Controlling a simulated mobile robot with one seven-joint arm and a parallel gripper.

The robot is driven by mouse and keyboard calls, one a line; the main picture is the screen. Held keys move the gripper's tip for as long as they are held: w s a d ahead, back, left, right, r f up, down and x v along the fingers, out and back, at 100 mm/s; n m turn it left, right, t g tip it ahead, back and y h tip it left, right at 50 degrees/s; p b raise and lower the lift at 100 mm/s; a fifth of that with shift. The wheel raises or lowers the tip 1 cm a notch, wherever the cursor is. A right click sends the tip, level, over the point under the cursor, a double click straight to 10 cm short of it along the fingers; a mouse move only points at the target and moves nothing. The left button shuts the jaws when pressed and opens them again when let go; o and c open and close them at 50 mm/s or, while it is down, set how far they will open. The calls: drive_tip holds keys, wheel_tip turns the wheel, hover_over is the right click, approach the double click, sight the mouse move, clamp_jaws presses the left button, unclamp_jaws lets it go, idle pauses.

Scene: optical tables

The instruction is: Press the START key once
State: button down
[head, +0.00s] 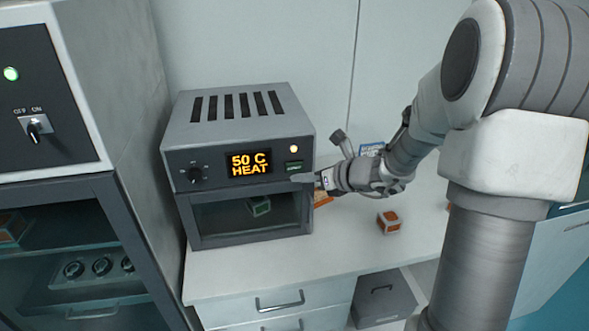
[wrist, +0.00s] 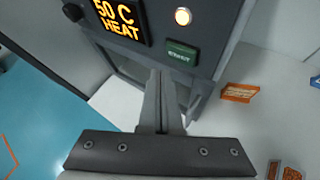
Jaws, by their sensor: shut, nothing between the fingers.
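A small grey oven (head: 240,110) stands on the white bench. Its front panel has a dark green key (head: 294,167) at the right, below a lit yellowish lamp (head: 294,148). The key's lettering is too small to read surely. The orange display (head: 249,163) reads "50 C HEAT". My gripper (head: 306,178) is at the right end of the panel, just below the key. In the wrist view the shut, empty fingers (wrist: 163,75) point at the panel, with tips just below the green key (wrist: 182,53). I cannot tell whether they touch the panel.
A dark knob (head: 195,174) is at the panel's left. A green block (head: 259,206) shows behind the oven's glass door. An orange-and-white block (head: 388,222) lies on the bench to the right. A tall cabinet (head: 70,190) stands close on the left.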

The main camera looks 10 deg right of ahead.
drive_tip(key=s, duration=0.3)
drive_tip(key=shift+s, duration=0.35)
idle(0.4)
